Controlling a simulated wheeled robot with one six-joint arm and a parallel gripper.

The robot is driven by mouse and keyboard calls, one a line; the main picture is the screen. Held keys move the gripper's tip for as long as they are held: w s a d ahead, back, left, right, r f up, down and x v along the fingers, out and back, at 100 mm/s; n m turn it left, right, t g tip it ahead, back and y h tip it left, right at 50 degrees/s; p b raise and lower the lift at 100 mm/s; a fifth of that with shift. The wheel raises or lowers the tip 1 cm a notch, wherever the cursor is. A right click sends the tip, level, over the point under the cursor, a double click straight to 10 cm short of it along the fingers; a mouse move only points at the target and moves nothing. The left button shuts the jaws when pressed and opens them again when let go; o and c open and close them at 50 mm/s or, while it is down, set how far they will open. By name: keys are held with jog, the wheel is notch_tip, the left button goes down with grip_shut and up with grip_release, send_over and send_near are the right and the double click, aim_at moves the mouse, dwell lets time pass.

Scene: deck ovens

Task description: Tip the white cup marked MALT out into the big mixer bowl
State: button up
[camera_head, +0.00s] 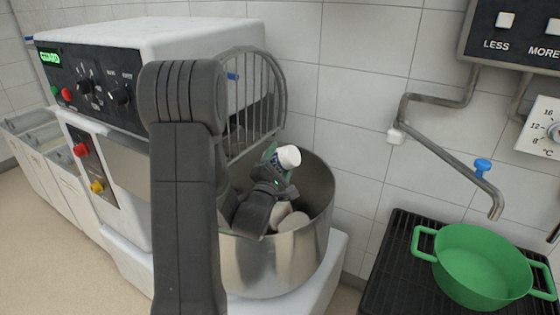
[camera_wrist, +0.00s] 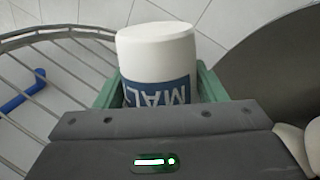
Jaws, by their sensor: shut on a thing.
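The white cup (camera_head: 288,157) has a blue band and is held by my gripper (camera_head: 273,169) over the mixer bowl. In the wrist view the white cup (camera_wrist: 157,48) shows the letters "MAL" on its blue band, upside down, between the green fingers of my gripper (camera_wrist: 157,92). My gripper is shut on it. The cup is tilted; its contents are not visible. The big steel mixer bowl (camera_head: 275,262) stands under my gripper, and pale lumps (camera_head: 290,221) lie inside it. Its wall also shows in the wrist view (camera_wrist: 285,70).
The raised wire guard (camera_head: 262,85) stands close behind and left of my gripper. The mixer body (camera_head: 190,38) is at left. A green pot (camera_head: 480,265) sits on a black rack (camera_head: 385,270) under a tap (camera_head: 450,150) at right. Tiled wall is behind.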

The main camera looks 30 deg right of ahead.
aim_at(282, 158)
jog(key=shift+f+b, duration=0.15)
jog(key=shift+b, duration=0.8)
